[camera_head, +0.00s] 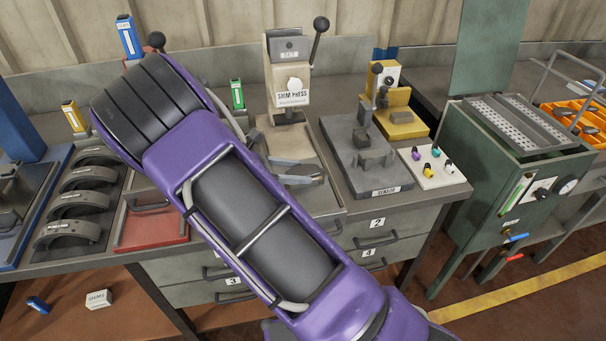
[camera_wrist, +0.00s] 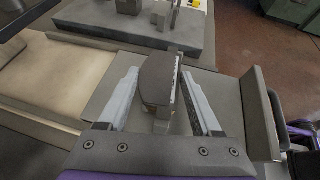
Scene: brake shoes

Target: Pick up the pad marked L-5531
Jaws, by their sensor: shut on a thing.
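In the wrist view, my gripper (camera_wrist: 160,76) has its two light grey fingers on either side of a dark grey brake pad (camera_wrist: 156,76) and is shut on it. The pad stands on edge between the fingers, with a pale marked strip along its right side. The marking is too small to read, so I cannot tell whether it is L-5531. A flat grey tray surface lies below the pad; I cannot tell whether they touch. In the head view my purple arm crosses the middle and hides most of the gripper.
A shim press (camera_head: 287,68) stands at the back of the bench. A grey fixture block (camera_head: 366,182) and a white board (camera_head: 438,178) with coloured knobs are to the right. Curved brake shoes (camera_head: 68,233) lie in a rack at left, beside a red tray (camera_head: 150,233).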

